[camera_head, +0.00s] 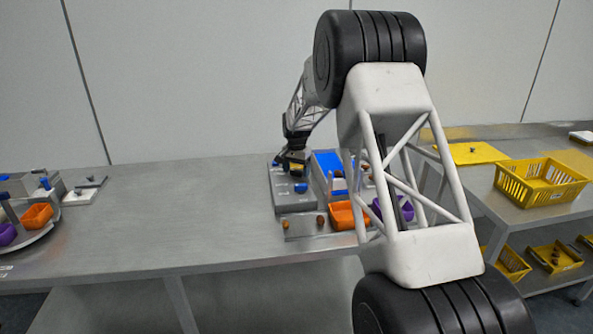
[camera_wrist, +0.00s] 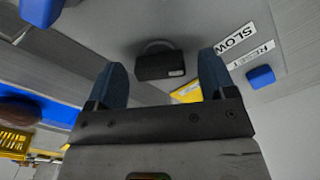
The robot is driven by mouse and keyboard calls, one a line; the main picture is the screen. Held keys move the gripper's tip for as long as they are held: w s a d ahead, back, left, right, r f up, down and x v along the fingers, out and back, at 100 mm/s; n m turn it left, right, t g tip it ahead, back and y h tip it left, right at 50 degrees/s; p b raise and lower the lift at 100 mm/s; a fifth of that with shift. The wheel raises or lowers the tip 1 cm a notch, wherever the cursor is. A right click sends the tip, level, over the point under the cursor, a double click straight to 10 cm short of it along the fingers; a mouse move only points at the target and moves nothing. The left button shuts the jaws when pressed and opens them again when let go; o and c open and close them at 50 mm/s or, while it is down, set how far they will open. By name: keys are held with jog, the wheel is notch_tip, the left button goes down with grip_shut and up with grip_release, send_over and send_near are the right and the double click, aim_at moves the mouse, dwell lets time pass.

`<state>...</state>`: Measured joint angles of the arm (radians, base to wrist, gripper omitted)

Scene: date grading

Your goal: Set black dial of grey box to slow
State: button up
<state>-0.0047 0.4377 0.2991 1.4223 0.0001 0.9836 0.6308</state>
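The grey box (camera_head: 292,197) stands on the bench, its top filling much of the wrist view. The black dial (camera_wrist: 158,66) sits on its top face, with a small pale mark near its right end. The SLOW label (camera_wrist: 235,38) and the REST label (camera_wrist: 254,55) lie right of it. A yellow label (camera_wrist: 187,92) is partly hidden by my right finger. My gripper (camera_wrist: 163,68) is open, its blue fingers left and right of the dial with gaps showing; I cannot tell its height above the dial. In the head view my gripper (camera_head: 296,164) is over the box's far part.
Blue buttons (camera_wrist: 261,77) are on the box, one right of the dial. A blue surface (camera_head: 328,160), an orange tray (camera_head: 346,216) and a purple tray (camera_head: 406,208) are beside the box, partly behind my arm.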

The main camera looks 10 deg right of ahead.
aim_at(297, 171)
jog(key=shift+r, duration=0.15)
jog(key=shift+r, duration=3.75)
jog(key=shift+s+r, duration=0.1)
